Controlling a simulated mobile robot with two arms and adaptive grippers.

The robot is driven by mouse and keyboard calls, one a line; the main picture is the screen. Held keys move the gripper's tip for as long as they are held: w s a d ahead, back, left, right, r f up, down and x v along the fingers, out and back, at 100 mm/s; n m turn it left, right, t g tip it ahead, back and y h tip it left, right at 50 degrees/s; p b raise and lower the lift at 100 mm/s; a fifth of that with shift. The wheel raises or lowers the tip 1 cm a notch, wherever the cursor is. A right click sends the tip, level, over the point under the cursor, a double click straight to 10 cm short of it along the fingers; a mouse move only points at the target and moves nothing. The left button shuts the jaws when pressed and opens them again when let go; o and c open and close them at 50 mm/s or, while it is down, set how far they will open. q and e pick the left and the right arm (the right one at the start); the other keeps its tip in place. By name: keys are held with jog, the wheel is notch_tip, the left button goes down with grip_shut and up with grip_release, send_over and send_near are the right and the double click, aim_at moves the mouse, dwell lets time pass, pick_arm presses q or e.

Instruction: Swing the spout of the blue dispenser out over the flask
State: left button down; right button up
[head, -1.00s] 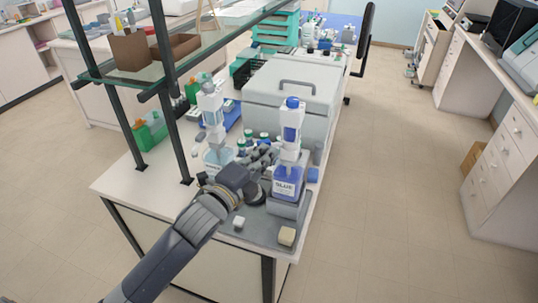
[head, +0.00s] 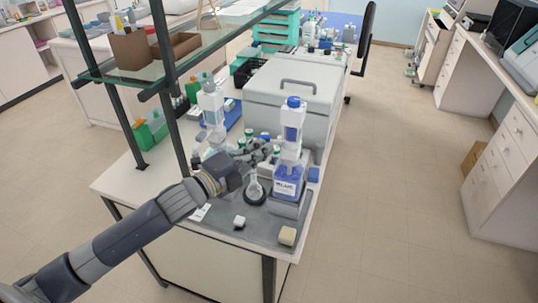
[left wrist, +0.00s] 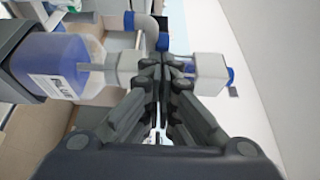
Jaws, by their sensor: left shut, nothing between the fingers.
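The blue dispenser (head: 288,183) stands upright at the right front of the bench, a labelled blue bottle with a white pump body and blue cap. In the left wrist view its bottle (left wrist: 60,68) lies sideways at the left, with the pump (left wrist: 208,72) behind my fingers. The flask (head: 254,188) stands on a dark round base just left of the bottle. My left gripper (head: 271,150) is shut and empty, its tips close to the dispenser's pump; I cannot tell whether they touch. My right gripper is out of view.
A second, paler dispenser (head: 212,115) stands left of my gripper. A large grey-white box (head: 290,90) stands behind. A shelf post (head: 172,110) rises at the left.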

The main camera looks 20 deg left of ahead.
pick_arm(q)
jog(key=shift+w+a, duration=0.9)
jog(key=shift+w, duration=0.2)
